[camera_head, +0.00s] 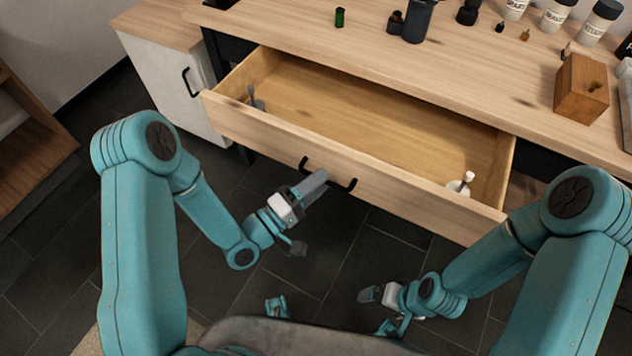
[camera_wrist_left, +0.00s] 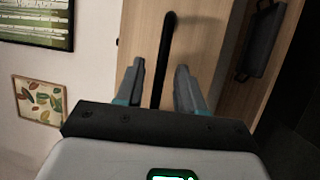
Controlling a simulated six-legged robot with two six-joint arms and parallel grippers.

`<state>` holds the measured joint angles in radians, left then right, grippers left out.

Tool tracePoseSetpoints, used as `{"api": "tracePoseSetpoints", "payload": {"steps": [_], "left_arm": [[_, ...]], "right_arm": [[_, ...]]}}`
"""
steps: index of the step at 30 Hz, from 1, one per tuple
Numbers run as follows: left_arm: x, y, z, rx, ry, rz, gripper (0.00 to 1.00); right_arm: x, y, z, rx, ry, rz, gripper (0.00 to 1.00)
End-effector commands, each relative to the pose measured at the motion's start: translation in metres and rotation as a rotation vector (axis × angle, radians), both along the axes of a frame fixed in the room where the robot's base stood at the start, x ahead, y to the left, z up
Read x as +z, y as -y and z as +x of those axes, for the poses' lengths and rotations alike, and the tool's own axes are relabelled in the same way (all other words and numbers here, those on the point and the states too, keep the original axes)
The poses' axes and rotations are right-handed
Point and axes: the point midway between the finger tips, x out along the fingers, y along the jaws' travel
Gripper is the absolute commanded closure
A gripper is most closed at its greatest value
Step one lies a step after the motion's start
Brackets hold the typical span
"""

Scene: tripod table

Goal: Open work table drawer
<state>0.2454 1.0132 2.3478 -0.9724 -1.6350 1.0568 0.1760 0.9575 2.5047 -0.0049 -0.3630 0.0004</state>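The work table drawer (camera_head: 400,180) is pulled well out from under the wooden tabletop (camera_head: 420,60), and its inside shows. Its black bar handle (camera_head: 342,184) is on the front panel. My left gripper (camera_head: 314,186) is at the handle, partly covering it. In the left wrist view, the handle bar (camera_wrist_left: 168,40) runs between the two grey fingers (camera_wrist_left: 160,85), with gaps on both sides, so the gripper is open around it. My right gripper (camera_head: 368,295) hangs low over the floor, away from the drawer; its finger opening is too small to tell.
A white bottle (camera_head: 460,184) is inside the drawer at right, and a grey item (camera_head: 255,98) at left. Bottles and a wooden block (camera_head: 581,87) stand on the tabletop. A white cabinet (camera_head: 172,85) stands at left. Dark floor tiles lie below the drawer.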

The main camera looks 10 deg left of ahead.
Motion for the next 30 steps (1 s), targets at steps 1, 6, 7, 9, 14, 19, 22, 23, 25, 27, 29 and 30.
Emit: {"api": "tracePoseSetpoints", "payload": {"steps": [1,6,7,9,14,19,22,23,25,27,29,30], "left_arm": [[0.000,0.000,0.000,0.000,0.000,0.000,0.62],[-0.001,-0.001,-0.001,0.000,-0.001,0.000,0.62],[-0.001,-0.002,-0.002,0.001,-0.002,0.000,0.62],[-0.003,-0.007,-0.006,0.003,-0.004,0.000,0.62],[-0.009,-0.029,-0.031,0.007,-0.007,-0.001,0.62],[-0.016,-0.058,-0.064,0.010,-0.006,-0.001,0.62],[-0.020,-0.073,-0.082,0.009,-0.005,0.000,0.62],[-0.021,-0.077,-0.086,0.010,-0.004,-0.001,0.62],[-0.023,-0.086,-0.097,0.008,-0.003,0.001,0.62],[-0.025,-0.093,-0.105,0.007,-0.002,0.000,0.62],[-0.026,-0.097,-0.111,0.005,-0.001,0.000,0.62],[-0.026,-0.100,-0.114,0.005,-0.001,0.000,0.62]], "right_arm": [[0.000,0.000,0.000,0.000,0.000,0.000,0.02],[0.000,0.000,0.000,0.000,0.000,0.000,0.02],[0.000,0.000,0.000,0.000,0.000,0.000,0.02],[-0.001,0.000,0.000,0.000,0.000,0.000,0.02],[-0.002,0.000,0.000,0.000,0.000,0.000,0.02],[-0.004,0.000,0.000,0.000,0.000,0.000,0.02],[-0.005,0.000,0.000,0.000,0.000,0.000,0.02],[-0.005,0.000,0.000,0.000,0.000,0.000,0.02],[-0.006,0.000,0.000,0.000,0.000,0.000,0.02],[-0.006,0.000,0.000,0.000,0.000,0.000,0.02],[-0.006,0.000,0.000,0.000,0.000,0.000,0.02],[-0.006,0.000,0.000,0.000,0.000,0.000,0.02]]}}
